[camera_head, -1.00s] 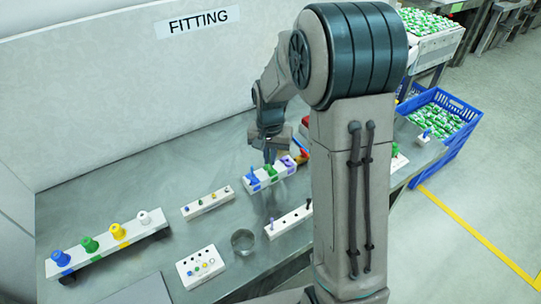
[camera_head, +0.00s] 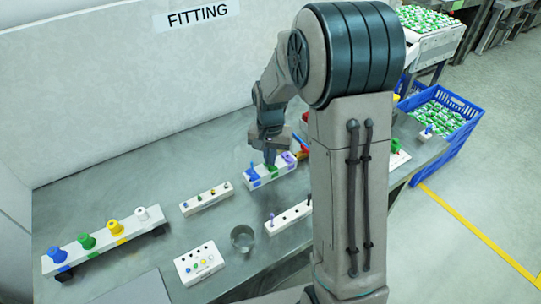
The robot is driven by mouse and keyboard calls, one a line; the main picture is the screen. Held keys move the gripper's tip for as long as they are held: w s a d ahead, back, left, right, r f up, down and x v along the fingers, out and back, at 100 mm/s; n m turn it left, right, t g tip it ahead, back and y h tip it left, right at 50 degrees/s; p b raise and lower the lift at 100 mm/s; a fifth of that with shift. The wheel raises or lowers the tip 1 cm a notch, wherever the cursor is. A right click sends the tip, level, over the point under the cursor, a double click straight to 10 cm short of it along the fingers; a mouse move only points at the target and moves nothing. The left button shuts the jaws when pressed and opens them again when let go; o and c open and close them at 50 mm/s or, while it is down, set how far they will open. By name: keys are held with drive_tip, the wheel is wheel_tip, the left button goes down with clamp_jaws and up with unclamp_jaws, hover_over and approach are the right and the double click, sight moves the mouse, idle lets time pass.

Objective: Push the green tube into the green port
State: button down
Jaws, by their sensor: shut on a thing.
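A white block (camera_head: 262,183) with blue, green and purple markings stands on the bench near the back wall. A blue tube (camera_head: 253,171) stands upright at its left end and a purple piece (camera_head: 289,158) at its right end. My gripper (camera_head: 270,158) is directly above the block's middle, fingers pointing down, shut on the green tube. Its fingers and the small size hide most of the tube. Green of the port (camera_head: 272,169) shows just under the fingertips. I cannot tell how deep the tube sits in the port.
A long white rack (camera_head: 105,243) with blue, green, yellow and white pieces stands at left. A small white strip (camera_head: 206,200), a white box with holes (camera_head: 199,264), a metal cup (camera_head: 242,238) and another white strip (camera_head: 290,215) stand nearer.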

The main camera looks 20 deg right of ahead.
drive_tip(key=c, duration=1.5)
unclamp_jaws()
wheel_tip(320, 180, up, 14)
drive_tip(key=shift+f, duration=0.1)
